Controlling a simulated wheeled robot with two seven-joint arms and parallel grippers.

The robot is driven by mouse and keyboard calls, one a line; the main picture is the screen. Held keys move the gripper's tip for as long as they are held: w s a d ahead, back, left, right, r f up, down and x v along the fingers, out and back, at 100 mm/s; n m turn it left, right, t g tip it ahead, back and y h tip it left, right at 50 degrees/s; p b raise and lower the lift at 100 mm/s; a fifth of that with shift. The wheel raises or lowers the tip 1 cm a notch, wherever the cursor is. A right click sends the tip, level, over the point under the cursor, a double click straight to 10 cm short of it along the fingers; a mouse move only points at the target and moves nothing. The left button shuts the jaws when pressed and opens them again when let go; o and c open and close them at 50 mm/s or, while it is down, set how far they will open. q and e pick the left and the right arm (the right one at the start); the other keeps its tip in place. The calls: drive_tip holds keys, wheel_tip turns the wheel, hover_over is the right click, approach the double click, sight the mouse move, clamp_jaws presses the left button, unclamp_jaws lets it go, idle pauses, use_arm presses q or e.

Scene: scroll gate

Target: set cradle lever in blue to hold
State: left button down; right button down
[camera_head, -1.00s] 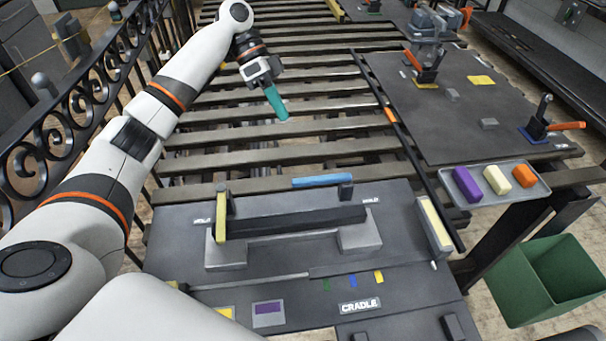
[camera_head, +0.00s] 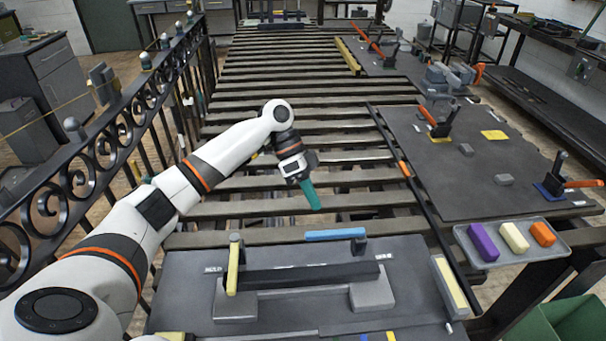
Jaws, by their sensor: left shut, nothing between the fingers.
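The cradle plate (camera_head: 190,290) lies at the bottom centre, with a dark bar held on two grey blocks. The blue lever (camera_head: 332,235) lies flat along its back edge, its handle reaching left from a dark pivot (camera_head: 358,245) at the right. A yellow lever (camera_head: 233,265) stands at the cradle's left end, its handle pointing toward me. Small pale labels, one reading like HOLD (camera_head: 213,268), sit beside both pivots. My left gripper (camera_head: 312,198), with teal fingers, is shut and empty, above the slats just behind the blue lever's handle. My right gripper is out of view.
A tray (camera_head: 490,262) with purple, cream and orange blocks stands to the right. Behind it a dark board (camera_head: 465,195) carries orange-handled levers. A green bin (camera_head: 575,325) is at bottom right. An iron railing (camera_head: 110,150) runs along the left.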

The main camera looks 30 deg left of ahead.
sight(335, 234)
use_arm(q)
drive_tip(key=shift+s+d+f+p, duration=0.3)
drive_tip(key=shift+s+d+p, duration=0.05)
drive_tip(key=shift+s+d, duration=0.5)
drive_tip(key=shift+s+d+f+p, duration=0.35)
drive_tip(key=shift+s+d, duration=0.4)
drive_tip(key=shift+s, duration=0.15)
drive_tip(key=shift+r, duration=0.1)
